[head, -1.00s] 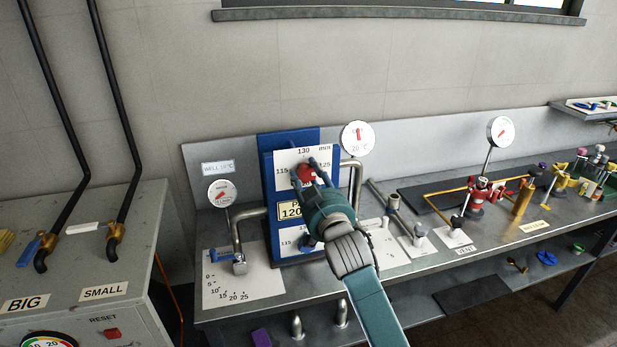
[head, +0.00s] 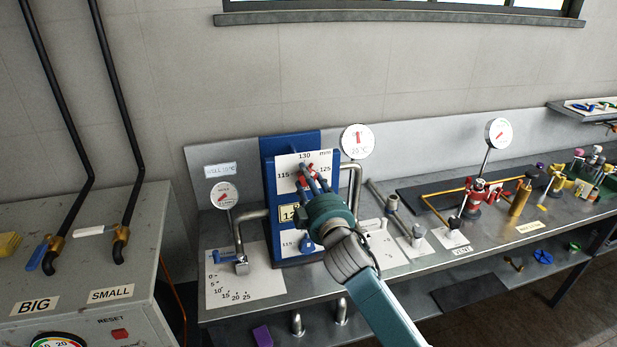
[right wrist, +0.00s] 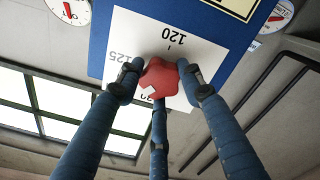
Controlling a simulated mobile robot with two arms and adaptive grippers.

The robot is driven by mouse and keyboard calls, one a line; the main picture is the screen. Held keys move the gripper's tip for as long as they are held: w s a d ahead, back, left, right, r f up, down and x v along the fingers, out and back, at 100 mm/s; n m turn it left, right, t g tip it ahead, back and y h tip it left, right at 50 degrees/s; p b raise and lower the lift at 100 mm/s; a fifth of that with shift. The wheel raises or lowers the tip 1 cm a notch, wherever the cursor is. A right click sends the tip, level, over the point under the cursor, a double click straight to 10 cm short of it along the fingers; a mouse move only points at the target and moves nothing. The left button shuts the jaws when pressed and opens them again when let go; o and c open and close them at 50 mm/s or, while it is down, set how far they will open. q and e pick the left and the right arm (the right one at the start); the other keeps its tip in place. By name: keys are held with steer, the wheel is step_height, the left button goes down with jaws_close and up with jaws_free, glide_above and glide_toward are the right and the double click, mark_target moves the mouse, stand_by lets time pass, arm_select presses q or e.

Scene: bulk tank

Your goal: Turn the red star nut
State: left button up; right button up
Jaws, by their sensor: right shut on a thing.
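The red star nut (right wrist: 158,78) is at the middle of a white dial plate (right wrist: 125,35) on an upright blue panel (head: 270,190). It also shows partly in the head view (head: 309,170). In the right wrist view, which is upside down, a white mark on the nut points to the lower left, between the 125 and 130 labels. My right gripper (head: 312,181) is shut on the nut, its three dark blue fingers around it; they also show in the right wrist view (right wrist: 162,85). The fingers cover part of the dial. My left gripper is not in view.
A round gauge (head: 357,141) stands right of the panel and another (head: 224,195) left of it. Pipes and a blue lever (head: 224,257) flank the panel on the metal bench. A grey cabinet (head: 120,255) stands left. Red and brass fittings (head: 484,192) stand farther right.

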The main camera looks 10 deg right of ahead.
steer(key=shift+d+f+n+p, duration=0.2)
steer(key=shift+n+p, duration=0.45)
steer(key=shift+n, duration=1.35)
steer(key=shift+d+f+n+p, duration=0.15)
steer(key=shift+n+p, duration=0.5)
steer(key=shift+n, duration=1.35)
steer(key=shift+r, duration=0.1)
steer(key=o, duration=1.1)
steer(key=shift+d, duration=0.2)
steer(key=shift+r, duration=0.1)
steer(key=s, duration=1.2)
steer(key=shift+d, duration=0.15)
